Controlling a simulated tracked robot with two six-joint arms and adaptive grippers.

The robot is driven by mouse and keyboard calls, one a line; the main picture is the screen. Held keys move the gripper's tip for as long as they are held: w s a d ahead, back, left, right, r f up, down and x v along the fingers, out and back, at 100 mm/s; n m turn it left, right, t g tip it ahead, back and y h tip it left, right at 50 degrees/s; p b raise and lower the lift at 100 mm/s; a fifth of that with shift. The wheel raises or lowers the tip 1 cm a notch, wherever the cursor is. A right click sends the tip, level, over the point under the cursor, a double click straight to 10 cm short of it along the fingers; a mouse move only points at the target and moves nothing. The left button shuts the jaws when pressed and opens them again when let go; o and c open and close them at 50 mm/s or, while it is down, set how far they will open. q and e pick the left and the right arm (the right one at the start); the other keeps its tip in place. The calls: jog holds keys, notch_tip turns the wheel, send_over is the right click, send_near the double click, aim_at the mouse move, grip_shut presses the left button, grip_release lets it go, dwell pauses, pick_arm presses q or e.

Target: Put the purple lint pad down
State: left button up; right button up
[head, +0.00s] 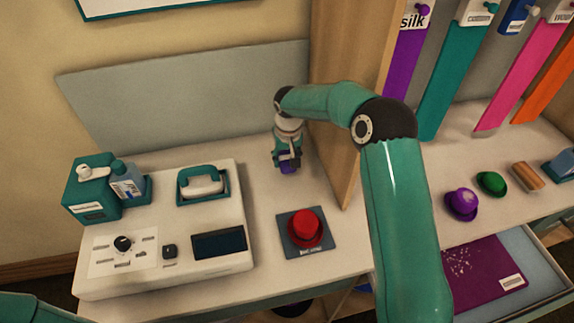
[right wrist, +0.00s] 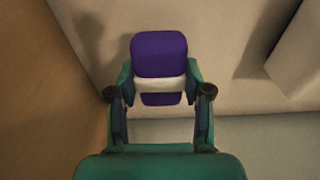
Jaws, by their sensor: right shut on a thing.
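The purple lint pad (right wrist: 159,54) has a pale band across it. In the right wrist view it sits between the fingers of my right gripper (right wrist: 160,90), which is shut on it. In the head view my right gripper (head: 288,158) points down over the back of the white counter, left of the wooden partition, with the purple pad (head: 288,167) at its tips. I cannot tell whether the pad touches the counter. Of my left arm, only a green part shows at the lower left corner; its gripper is out of view.
A red hat (head: 306,227) sits on a dark mat (head: 287,244) in front of the gripper. Left is a white console (head: 240,258) with a teal-handled pad in a tray (head: 206,201). The wooden partition (head: 334,120) stands close right. The counter around the gripper is clear.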

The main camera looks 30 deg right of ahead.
aim_at(287, 166)
notch_tip(287, 166, down, 4)
jog(key=shift+s+r, duration=0.1)
jog(key=shift+r, duration=0.15)
jog(key=shift+f, duration=0.15)
jog(key=o, duration=1)
jog(key=shift+p, duration=0.3)
jog(key=r, duration=0.4)
jog(key=s+r+b, duration=0.1)
jog(key=r, duration=0.7)
jog(key=shift+s+a+b, duration=0.15)
jog(key=shift+a+b, duration=0.05)
jog(key=shift+b, duration=0.15)
